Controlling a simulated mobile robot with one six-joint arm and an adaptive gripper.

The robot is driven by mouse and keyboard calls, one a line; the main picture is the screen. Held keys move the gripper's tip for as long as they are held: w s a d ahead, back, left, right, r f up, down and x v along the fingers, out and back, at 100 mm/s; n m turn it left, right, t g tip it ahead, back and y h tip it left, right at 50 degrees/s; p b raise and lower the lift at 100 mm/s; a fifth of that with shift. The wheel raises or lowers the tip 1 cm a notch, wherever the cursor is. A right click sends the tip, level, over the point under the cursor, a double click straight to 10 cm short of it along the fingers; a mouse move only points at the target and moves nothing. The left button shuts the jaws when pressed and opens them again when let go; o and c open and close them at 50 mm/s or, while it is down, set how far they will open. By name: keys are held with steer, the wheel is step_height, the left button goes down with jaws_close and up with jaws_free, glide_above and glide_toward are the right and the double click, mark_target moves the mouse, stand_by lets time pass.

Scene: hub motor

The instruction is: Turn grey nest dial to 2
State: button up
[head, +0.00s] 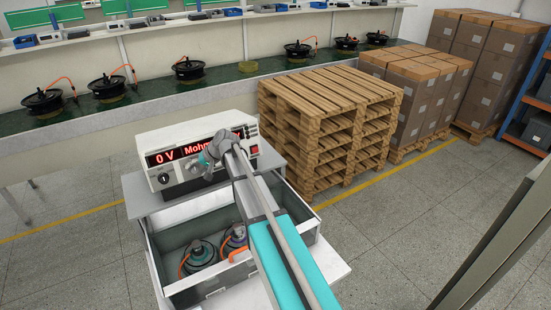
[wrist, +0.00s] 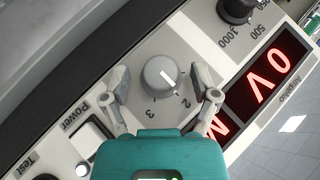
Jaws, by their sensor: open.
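The grey dial (wrist: 158,73) is on the white tester panel, with a white pointer line and the printed numbers 2 and 3 beside it. The pointer is on the dial's right side and slants down to the right, roughly toward the 2; I cannot tell if it lines up exactly. My gripper (wrist: 163,84) is open, with one finger left of the dial and one right, apart from it. In the head view my gripper (head: 213,154) is at the front of the tester (head: 150,147) and hides the dial.
The tester shows a red 0 V display (wrist: 265,81) and has a black knob (wrist: 236,9) and a Power switch (wrist: 87,138) near the dial. Below it, an open drawer (head: 177,289) holds hub motors (head: 200,254). Wooden pallets (head: 320,115) stand close on the right.

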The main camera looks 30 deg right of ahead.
steer(key=n+h+p, duration=0.1)
steer(key=h+p, duration=0.1)
steer(key=h, duration=0.1)
steer(key=shift+a+r+n+g, duration=0.2)
steer(key=shift+n+g, duration=0.1)
steer(key=shift+n, duration=0.1)
steer(key=shift+a+n+h+p, duration=0.1)
steer(key=shift+n+h+p, duration=0.8)
steer(key=shift+h, duration=0.7)
steer(key=shift+r, duration=0.25)
steer(key=p+v, duration=1.3)
steer(key=s+d+f+m+t+y+b, duration=0.25)
steer(key=d+f+y+b, duration=0.6)
steer(key=b, duration=0.65)
steer(key=s+d+m+t+y+b, duration=0.1)
steer(key=s+d+t+y+b, duration=0.1)
steer(key=d+b, duration=0.5)
steer(key=s+d+f+m+t+y+b, duration=0.1)
steer(key=s+d+t+b, duration=0.2)
steer(key=d+b, duration=0.3)
steer(key=shift+s+d+f+t+y+b, duration=0.35)
steer(key=shift+d+t, duration=0.2)
steer(key=shift+d, duration=1.25)
